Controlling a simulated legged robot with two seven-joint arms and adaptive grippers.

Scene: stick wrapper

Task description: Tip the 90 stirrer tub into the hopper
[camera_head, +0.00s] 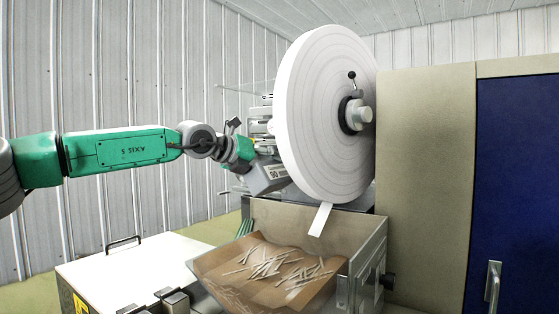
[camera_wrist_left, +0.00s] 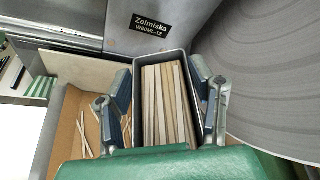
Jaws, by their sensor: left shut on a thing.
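My left gripper (camera_head: 246,158) is shut on a grey metal tub (camera_head: 268,178) whose label reads 90. The tub hangs tilted above the back left of the hopper, below and left of the big white roll. In the left wrist view my gripper's two fingers (camera_wrist_left: 166,104) clasp the tub's (camera_wrist_left: 180,57) sides, and wooden stirrers (camera_wrist_left: 165,95) stand packed inside it. The hopper (camera_head: 215,262) has a brown lining and holds many loose stirrers (camera_head: 265,264). Part of its brown lining (camera_wrist_left: 68,128) shows in the left wrist view. My right gripper is out of view.
A large white paper roll (camera_head: 325,115) stands close right of the tub, its loose tail (camera_head: 320,219) hanging over the hopper. A beige cabinet (camera_head: 425,150) with a blue door (camera_head: 518,170) fills the right. A white-topped box (camera_head: 140,265) with a handle stands at lower left.

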